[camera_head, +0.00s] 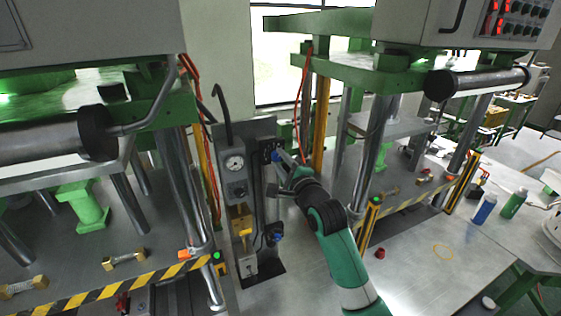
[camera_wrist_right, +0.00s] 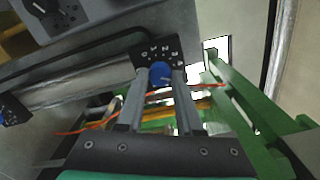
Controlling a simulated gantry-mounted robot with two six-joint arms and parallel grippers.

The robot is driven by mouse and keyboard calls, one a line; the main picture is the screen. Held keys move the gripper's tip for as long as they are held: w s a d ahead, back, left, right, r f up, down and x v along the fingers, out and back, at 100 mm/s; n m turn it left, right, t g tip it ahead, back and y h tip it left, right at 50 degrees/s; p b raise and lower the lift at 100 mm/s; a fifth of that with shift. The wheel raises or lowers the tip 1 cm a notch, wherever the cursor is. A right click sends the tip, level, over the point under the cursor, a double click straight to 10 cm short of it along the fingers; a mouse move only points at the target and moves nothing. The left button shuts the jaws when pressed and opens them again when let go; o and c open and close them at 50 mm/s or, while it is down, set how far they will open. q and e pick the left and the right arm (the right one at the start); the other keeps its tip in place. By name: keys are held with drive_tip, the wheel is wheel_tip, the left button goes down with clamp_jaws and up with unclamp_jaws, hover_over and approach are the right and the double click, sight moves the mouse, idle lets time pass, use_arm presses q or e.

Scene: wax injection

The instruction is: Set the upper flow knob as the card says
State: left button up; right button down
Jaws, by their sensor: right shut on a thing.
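The upper flow knob is blue and sits on a small dark plate with white marks (camera_wrist_right: 150,50). In the right wrist view the knob (camera_wrist_right: 160,74) is between the tips of my right gripper's two grey fingers. In the head view my right gripper (camera_head: 277,158) reaches that dark plate on the grey panel (camera_head: 258,130), and its fingers mostly hide the knob. My right gripper is shut on the knob. A lower blue knob (camera_head: 277,237) sits further down the same panel, apart from the gripper. I cannot make out the card or the knob's exact setting. My left gripper is out of view.
Green presses with steel columns stand on both sides, close to my right arm. Striped edges (camera_head: 120,287) line the press tables. Two bottles (camera_head: 485,207) stand on the right table.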

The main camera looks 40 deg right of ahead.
drive_tip(key=c, duration=0.6)
unclamp_jaws()
drive_tip(key=shift+o, duration=0.2)
drive_tip(key=shift+s, duration=0.15)
drive_tip(key=shift+s+a, duration=0.2)
drive_tip(key=shift+s, duration=0.15)
drive_tip(key=p+v, duration=0.2)
drive_tip(key=v, duration=0.8)
drive_tip(key=shift+s, duration=0.3)
drive_tip(key=shift+a+r, duration=0.1)
drive_tip(key=shift+a, duration=0.1)
